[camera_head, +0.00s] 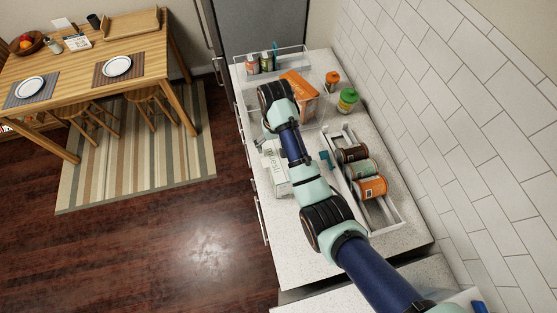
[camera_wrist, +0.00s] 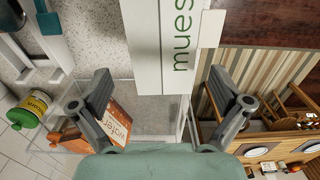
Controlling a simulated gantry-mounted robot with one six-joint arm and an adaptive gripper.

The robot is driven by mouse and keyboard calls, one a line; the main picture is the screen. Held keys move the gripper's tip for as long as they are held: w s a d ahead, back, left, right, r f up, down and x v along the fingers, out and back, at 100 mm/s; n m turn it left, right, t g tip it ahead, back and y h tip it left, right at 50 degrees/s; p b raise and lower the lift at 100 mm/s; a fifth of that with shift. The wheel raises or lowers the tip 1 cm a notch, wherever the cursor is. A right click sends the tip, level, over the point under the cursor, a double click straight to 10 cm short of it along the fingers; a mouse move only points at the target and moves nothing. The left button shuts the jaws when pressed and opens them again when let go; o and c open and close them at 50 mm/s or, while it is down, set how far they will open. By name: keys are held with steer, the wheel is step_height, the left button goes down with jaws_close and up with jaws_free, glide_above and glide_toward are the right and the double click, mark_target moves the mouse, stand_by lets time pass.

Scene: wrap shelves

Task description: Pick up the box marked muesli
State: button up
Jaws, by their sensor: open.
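The muesli box (camera_head: 275,172) is white with green lettering and stands on the counter near its front edge, partly hidden by my arm in the head view. In the wrist view the box (camera_wrist: 148,35) shows at the top centre, with the letters "mues" readable on it. My gripper (camera_wrist: 159,76) is open, with one finger on each side of the near end of the box. I see gaps on both sides and no clear contact. In the head view my gripper (camera_head: 264,140) is largely hidden by the wrist, beside the box.
A clear bin (camera_head: 262,75) with bottles and an orange wafers box (camera_head: 303,95) are further back. A green-lidded jar (camera_head: 347,100) and an orange-lidded jar (camera_head: 332,80) stand near the tiled wall. A white tray (camera_head: 390,214) holds several cans.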

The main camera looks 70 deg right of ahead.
step_height(320, 180, down, 7)
steer(key=shift+w+a, duration=0.1)
steer(key=shift+a, duration=0.05)
steer(key=shift+r, duration=0.1)
steer(key=c, duration=1.7)
steer(key=shift+r, duration=0.1)
step_height(320, 180, up, 9)
steer(key=shift+w+f+p, duration=0.1)
steer(key=shift+p, duration=0.25)
step_height(320, 180, up, 11)
steer(key=p, duration=1)
